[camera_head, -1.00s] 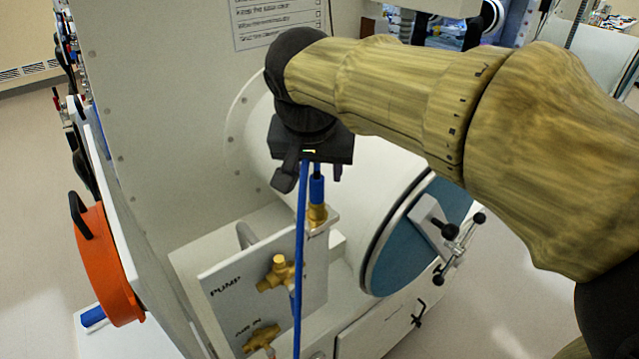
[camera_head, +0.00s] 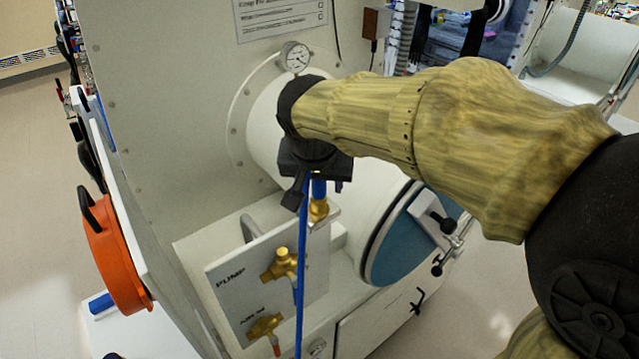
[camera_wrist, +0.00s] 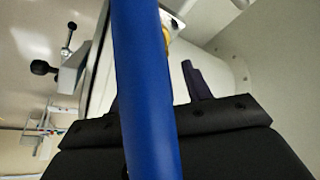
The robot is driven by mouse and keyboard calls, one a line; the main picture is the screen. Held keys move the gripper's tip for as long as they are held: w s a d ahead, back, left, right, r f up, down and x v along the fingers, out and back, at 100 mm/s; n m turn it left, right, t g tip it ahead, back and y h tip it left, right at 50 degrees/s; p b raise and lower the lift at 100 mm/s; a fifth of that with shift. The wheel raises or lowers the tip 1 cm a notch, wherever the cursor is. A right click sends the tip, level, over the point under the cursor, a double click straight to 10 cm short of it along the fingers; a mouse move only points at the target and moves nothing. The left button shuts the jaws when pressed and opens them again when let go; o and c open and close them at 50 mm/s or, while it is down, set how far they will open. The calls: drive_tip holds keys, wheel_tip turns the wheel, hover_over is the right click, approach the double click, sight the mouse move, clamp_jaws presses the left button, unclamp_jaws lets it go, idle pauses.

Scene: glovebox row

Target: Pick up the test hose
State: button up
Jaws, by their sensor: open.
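The test hose is a blue hose (camera_head: 301,265) that runs down in front of the pump panel. Beside its upper part, a thicker blue sleeve (camera_head: 318,188) sits on a brass fitting (camera_head: 318,209) at a small bracket (camera_head: 330,217). My gripper (camera_head: 313,190) is open and points down just over the sleeve, hiding its top. In the wrist view, the blue hose (camera_wrist: 148,90) passes very close to the camera, across the space between the spread fingers of my gripper (camera_wrist: 155,88). I cannot tell whether the fingers touch it.
The pump panel (camera_head: 226,306) carries two brass valves (camera_head: 283,265) (camera_head: 264,327). A white cylindrical chamber with a blue door (camera_head: 402,250) and clamp handle (camera_head: 440,232) stands right of the hose. A gauge (camera_head: 295,57) is behind my wrist. An orange round cover (camera_head: 113,255) is at left.

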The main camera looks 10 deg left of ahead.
clamp_jaws()
drive_tip(key=shift+r, duration=0.1)
wheel_tip(320, 180, up, 10)
drive_tip(key=shift+f+b, duration=0.1)
drive_tip(key=shift+b, duration=1)
